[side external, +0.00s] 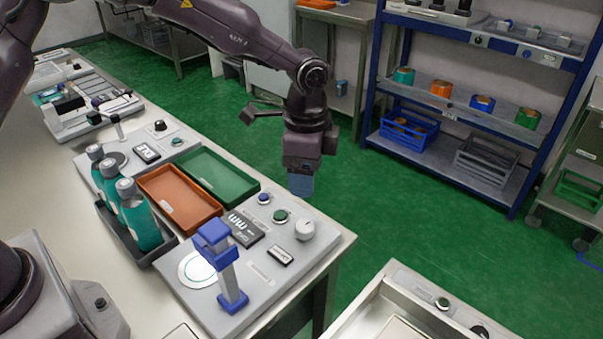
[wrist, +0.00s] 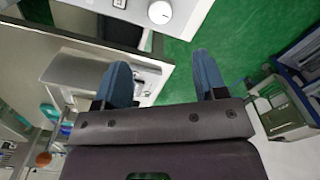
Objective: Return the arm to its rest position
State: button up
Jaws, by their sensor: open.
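My gripper (side external: 301,184) hangs at the end of my arm, near the far right edge of the bench and raised above it. Its blue fingers point down. In the wrist view the two fingers of my gripper (wrist: 160,78) stand well apart with nothing between them. The bench edge and green floor show beyond the fingers. In the side view a grey applicator panel (side external: 262,273) lies on the bench below and left of my gripper. A blue stand (side external: 226,262) with a clamp-like head rises from the panel beside a round white disc (side external: 197,269).
Several teal bottles (side external: 139,214) stand in a dark rack left of the panel. An orange tray (side external: 180,198) and a green tray (side external: 218,176) lie behind it. A white knob (side external: 305,230) sticks up from the panel. A blue shelf unit (side external: 478,100) stands across open green floor.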

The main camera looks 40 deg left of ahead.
jog(key=s+a+r+n+t, duration=0.2)
jog(key=s+a+r+n, duration=0.2)
jog(key=s+r, duration=0.2)
jog(key=s+a+r+n+t, duration=0.1)
jog(key=s+a+r+n, duration=0.3)
jog(key=s, duration=0.7)
jog(key=s+a+r+n+t, duration=0.2)
jog(key=s+a+r+n, duration=0.2)
jog(key=s+r, duration=0.3)
jog(key=shift+s+a+r+t, duration=0.3)
jog(key=shift+s+a+r, duration=0.1)
jog(key=shift+s+a, duration=0.4)
